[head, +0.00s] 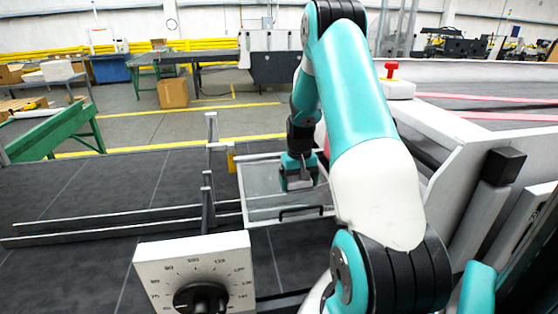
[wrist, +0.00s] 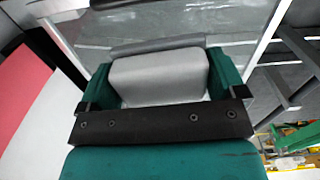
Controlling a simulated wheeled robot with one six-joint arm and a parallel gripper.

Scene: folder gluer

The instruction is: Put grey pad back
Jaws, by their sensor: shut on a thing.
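The grey pad (wrist: 160,78) is a light grey block with a darker grey top edge. In the wrist view it sits between the two teal fingers of my gripper (wrist: 163,85), which touch it on both sides. In the head view my gripper (head: 298,182) points down over a clear panel with a pale frame (head: 262,217). The pad is mostly hidden by the gripper there. I cannot tell whether the pad touches the panel.
A black handle (head: 302,211) is on the panel's near edge. A white box with a dial (head: 198,275) stands in front, left of my arm. Metal rails (head: 120,222) run left across the dark deck. A red button (head: 391,69) sits behind my arm.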

